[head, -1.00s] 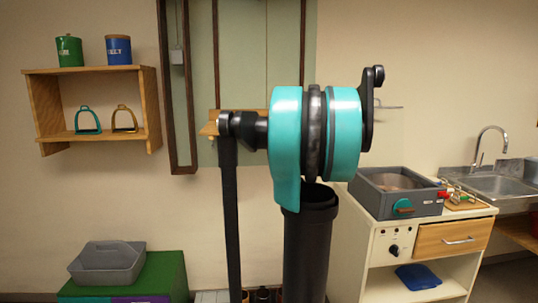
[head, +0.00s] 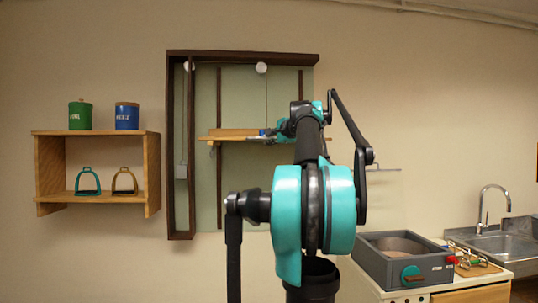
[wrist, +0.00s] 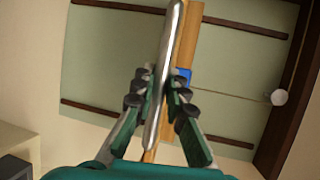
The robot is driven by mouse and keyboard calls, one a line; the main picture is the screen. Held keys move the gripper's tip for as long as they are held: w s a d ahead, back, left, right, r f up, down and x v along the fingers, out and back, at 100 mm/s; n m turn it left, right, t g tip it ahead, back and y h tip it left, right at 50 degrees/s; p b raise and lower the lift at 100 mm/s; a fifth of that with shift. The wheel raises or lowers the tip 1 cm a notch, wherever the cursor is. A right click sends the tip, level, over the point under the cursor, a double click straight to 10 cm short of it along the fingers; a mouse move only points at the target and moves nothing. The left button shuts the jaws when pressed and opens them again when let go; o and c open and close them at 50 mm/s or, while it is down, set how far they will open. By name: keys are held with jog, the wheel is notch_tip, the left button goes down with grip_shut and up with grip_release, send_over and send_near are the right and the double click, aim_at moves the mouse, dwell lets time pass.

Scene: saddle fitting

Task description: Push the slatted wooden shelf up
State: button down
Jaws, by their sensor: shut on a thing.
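The slatted wooden shelf (head: 228,134) sits level across the dark-framed wall unit, on its green back panel. My gripper (head: 265,136) is at its front edge, partly hidden by my arm in the head view. In the wrist view my gripper (wrist: 159,90) is closed around a long silver bar (wrist: 170,45). The bar runs along the front of the wooden shelf (wrist: 188,35). A small blue part (wrist: 183,76) shows beside the fingers.
Round white wheels (head: 261,68) with cords hang under the frame's top (head: 240,56), with open panel between them and the shelf. A wall shelf (head: 95,133) with canisters and stirrups is at left. A grey box (head: 400,260) on a counter and a sink (head: 500,233) are at right.

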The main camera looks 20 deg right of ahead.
jog(key=shift+r, duration=1.15)
jog(key=shift+d, duration=0.1)
jog(key=c, duration=1.5)
grip_release()
jog(key=shift+c, duration=0.2)
jog(key=shift+s, duration=0.1)
jog(key=v, duration=1.1)
jog(key=shift+s, duration=0.4)
